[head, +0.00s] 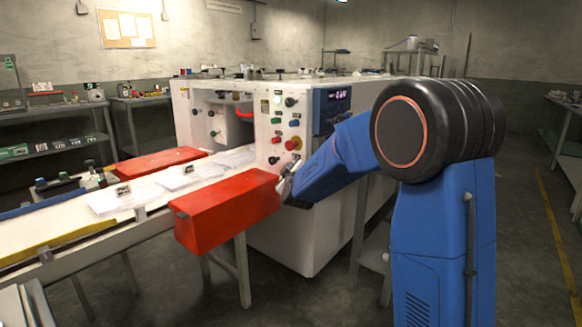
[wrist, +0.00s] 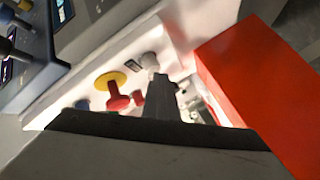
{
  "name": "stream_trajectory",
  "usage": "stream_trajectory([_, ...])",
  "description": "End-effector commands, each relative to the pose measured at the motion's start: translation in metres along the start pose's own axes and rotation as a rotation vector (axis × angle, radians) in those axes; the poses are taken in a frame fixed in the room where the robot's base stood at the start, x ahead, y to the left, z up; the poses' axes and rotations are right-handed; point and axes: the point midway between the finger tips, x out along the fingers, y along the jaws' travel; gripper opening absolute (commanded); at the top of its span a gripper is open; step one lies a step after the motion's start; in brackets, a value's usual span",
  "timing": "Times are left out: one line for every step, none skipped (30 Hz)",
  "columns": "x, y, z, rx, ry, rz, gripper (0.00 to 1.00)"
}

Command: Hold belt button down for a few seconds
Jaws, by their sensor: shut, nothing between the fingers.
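The machine's front panel (head: 270,150) carries several knobs and buttons; their labels are too small to read, so I cannot tell which is the belt button. In the wrist view, a red mushroom button on a yellow ring (wrist: 112,84), a smaller red button (wrist: 138,97) and a whitish round button (wrist: 150,60) show. My gripper (wrist: 162,84) is shut and empty, its tip at or just before the whitish button. I cannot tell whether it presses it. In the head view my gripper (head: 286,186) is at the panel's lower edge, partly hidden by my arm.
A long red guard box (head: 225,210) stands close beside my gripper. The conveyor (head: 110,205) with clear film packs runs left from the machine, with another red guard (head: 158,163) behind. A dark display unit (head: 333,104) is right of the buttons.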

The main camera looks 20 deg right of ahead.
Motion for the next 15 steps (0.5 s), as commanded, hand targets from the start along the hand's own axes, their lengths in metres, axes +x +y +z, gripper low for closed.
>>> stream_trajectory([0.0001, 0.0002, 0.0001, 0.0, 0.0, 0.0, 0.0])
stream_trajectory([0.0001, 0.0002, 0.0001, 0.0, 0.0, 0.0, 0.0])
stream_trajectory([0.0, 0.0002, 0.0, 0.0, 0.0, 0.0, 0.0])
stream_trajectory([-0.0001, 0.0001, -0.0001, 0.0, 0.0, 0.0, 0.0])
stream_trajectory([-0.0004, -0.0001, -0.0003, 0.0, 0.0, 0.0, 0.0])
stream_trajectory([-0.0009, -0.0005, -0.0007, 0.0, 0.0, 0.0, 0.0])
stream_trajectory([-0.0014, -0.0008, -0.0011, 0.0, 0.0, 0.0, 0.0])
stream_trajectory([-0.002, -0.0013, -0.0016, 0.0, 0.0, 0.0, 0.0])
stream_trajectory([-0.0031, -0.002, -0.0025, 0.0, 0.001, 0.0, 0.0])
stream_trajectory([-0.0039, -0.0026, -0.0032, 0.0, 0.001, 0.0, 0.0])
stream_trajectory([-0.0049, -0.0033, -0.004, 0.0, 0.001, 0.0, 0.0])
stream_trajectory([-0.0063, -0.0042, -0.0051, 0.0, 0.001, 0.0, 0.0])
stream_trajectory([-0.0073, -0.005, -0.0059, 0.0, 0.001, 0.001, 0.0])
stream_trajectory([-0.0084, -0.0057, -0.0067, 0.0, 0.001, 0.0, 0.0])
stream_trajectory([-0.0098, -0.0068, -0.0076, 0.0, 0.001, 0.0, 0.0])
